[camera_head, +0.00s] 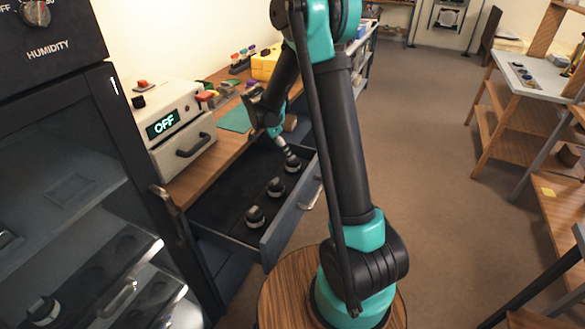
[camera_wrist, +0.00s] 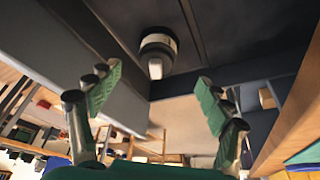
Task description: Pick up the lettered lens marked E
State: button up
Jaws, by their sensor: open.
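Three black lenses with pale bands stand in a row in the open dark drawer in the head view: a near lens (camera_head: 255,217), a middle lens (camera_head: 275,187) and a far lens (camera_head: 292,164). No letter can be read, so I cannot tell which is E. My gripper (camera_head: 287,151) is over the far end of the drawer, close to the far lens. In the wrist view my gripper (camera_wrist: 158,82) is open, its green pads wide apart and empty. One lens (camera_wrist: 157,47) shows beyond the fingertips, roughly centred between them, and appears apart from both pads.
The drawer (camera_head: 222,200) has raised walls around the lenses. An instrument box (camera_head: 180,125) reading OFF stands on the wooden worktop left of it. A humidity cabinet (camera_head: 60,130) stands at far left, and a light-topped table (camera_head: 545,85) at right. Open floor lies between.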

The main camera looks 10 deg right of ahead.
aim_at(293, 162)
jog(key=x, duration=0.9)
jog(key=shift+s+d, duration=0.15)
jog(key=shift+s, duration=0.05)
jog(key=shift+c, duration=0.2)
jog(key=c, duration=1.2)
jog(key=shift+r, duration=0.1)
